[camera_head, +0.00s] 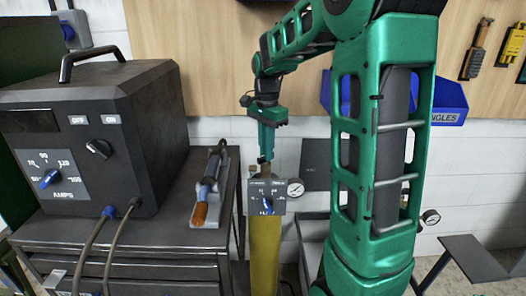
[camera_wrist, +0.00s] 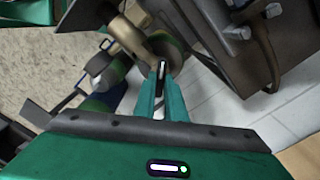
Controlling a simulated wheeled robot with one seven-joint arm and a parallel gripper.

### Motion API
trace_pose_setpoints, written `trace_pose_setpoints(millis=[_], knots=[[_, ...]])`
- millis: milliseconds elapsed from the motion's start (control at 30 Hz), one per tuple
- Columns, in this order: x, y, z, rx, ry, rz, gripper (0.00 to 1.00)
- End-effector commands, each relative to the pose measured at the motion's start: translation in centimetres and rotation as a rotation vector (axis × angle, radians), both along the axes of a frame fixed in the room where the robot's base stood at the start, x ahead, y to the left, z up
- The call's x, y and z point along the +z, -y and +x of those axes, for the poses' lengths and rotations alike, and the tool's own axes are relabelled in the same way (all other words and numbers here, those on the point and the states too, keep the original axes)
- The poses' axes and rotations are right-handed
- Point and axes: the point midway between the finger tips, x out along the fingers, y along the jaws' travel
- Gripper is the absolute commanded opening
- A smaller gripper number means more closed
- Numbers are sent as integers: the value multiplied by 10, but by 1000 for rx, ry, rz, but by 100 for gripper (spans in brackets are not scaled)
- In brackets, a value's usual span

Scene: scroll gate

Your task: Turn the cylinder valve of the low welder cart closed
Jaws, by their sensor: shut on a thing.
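The yellow gas cylinder (camera_head: 264,252) stands upright beside the cart (camera_head: 150,255). A grey plate with a blue knob (camera_head: 266,206) and a round gauge (camera_head: 296,188) sit at its top. My gripper (camera_head: 265,158) points down at the cylinder's top, just above the plate. In the wrist view my fingers (camera_wrist: 161,82) are close together at the round cylinder valve (camera_wrist: 172,46), whose rim looks dark green. The gripper is shut on the valve. The fingertips hide part of it, and I cannot tell how far it is turned.
The black welder (camera_head: 85,135) stands on the cart, with a torch (camera_head: 208,185) lying to its right. Hoses hang down the cart's front. A blue bin (camera_head: 448,100) is on the back wall. A grey bench or stool (camera_head: 475,258) stands at the right.

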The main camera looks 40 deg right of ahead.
Motion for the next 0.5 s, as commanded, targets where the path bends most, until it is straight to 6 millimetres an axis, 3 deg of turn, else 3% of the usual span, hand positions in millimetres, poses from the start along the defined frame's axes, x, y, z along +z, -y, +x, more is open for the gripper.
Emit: trace_pose_setpoints(millis=[500], knots=[[3,-4,6,-449,14,1,0]])
